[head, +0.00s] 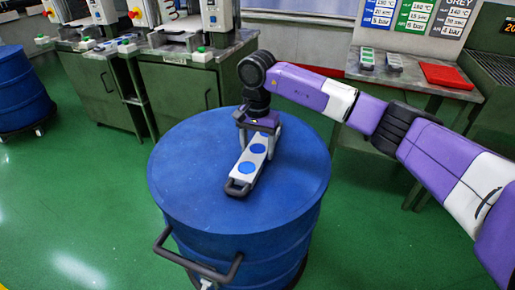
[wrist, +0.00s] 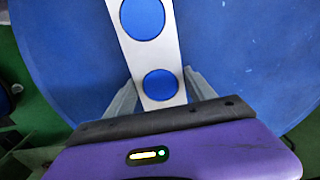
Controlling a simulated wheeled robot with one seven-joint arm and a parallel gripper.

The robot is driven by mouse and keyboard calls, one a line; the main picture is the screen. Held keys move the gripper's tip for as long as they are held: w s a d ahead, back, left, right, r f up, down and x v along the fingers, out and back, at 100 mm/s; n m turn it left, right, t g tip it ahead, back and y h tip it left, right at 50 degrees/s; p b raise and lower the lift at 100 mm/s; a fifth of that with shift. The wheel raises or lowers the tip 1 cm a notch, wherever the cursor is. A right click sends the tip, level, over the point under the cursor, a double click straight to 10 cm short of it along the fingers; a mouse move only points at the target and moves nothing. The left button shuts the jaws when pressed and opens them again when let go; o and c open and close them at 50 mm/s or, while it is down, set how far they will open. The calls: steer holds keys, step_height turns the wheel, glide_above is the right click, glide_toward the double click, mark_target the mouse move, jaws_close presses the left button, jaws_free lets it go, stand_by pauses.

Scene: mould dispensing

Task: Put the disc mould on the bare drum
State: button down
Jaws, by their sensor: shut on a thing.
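The disc mould (head: 241,171) is a pale grey bar with round blue discs along its top and a dark handle at its near end. It lies flat over the lid of the blue drum (head: 187,170), near its middle. I cannot tell if it touches the lid. My gripper (head: 262,126) points down from above and is shut on the mould near its far end. In the wrist view the two fingers (wrist: 160,88) stand on either side of the mould (wrist: 147,50), with the drum top (wrist: 240,50) below. Part of the mould is hidden by my gripper.
The drum has a dark push handle (head: 199,262) at its near side. Another blue drum (head: 20,90) stands at the far left. Green cabinets with presses (head: 185,95) stand behind. A bench at right holds small moulds (head: 394,62) and a red tray (head: 446,76). The lid is otherwise clear.

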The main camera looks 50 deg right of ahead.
steer(key=shift+c, duration=1.6)
jaws_free()
